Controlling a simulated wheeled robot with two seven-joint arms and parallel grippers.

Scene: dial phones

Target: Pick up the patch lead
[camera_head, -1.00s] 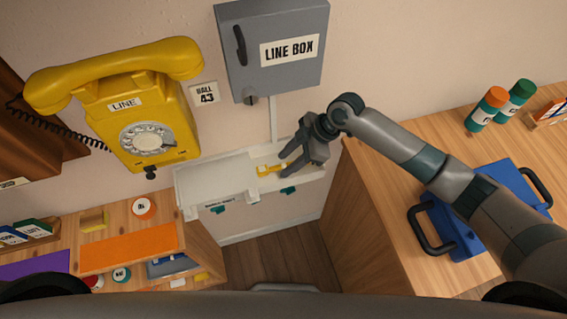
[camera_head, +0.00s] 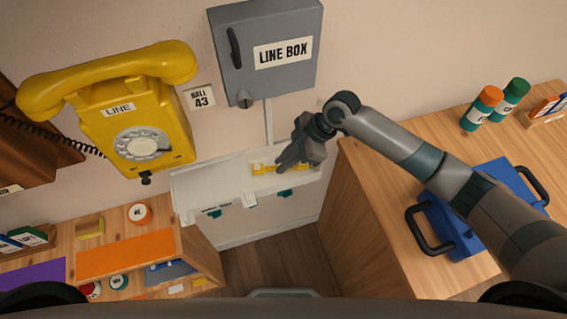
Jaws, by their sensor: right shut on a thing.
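The patch lead (camera_head: 260,168) is a small yellow piece on the white shelf (camera_head: 208,184) below the line box. Its yellow shows on the left of my right gripper's fingers, and the fingers hide its middle. My right gripper (camera_head: 281,163) reaches down from the right and is shut on the lead. I cannot tell whether the lead is clear of the shelf surface. My left gripper is not in view.
A grey line box (camera_head: 266,50) hangs on the wall above the shelf. A yellow dial phone (camera_head: 137,125) is on the wall at left. A wooden counter with a blue case (camera_head: 474,208) stands at right. Teal clips line the shelf's front edge.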

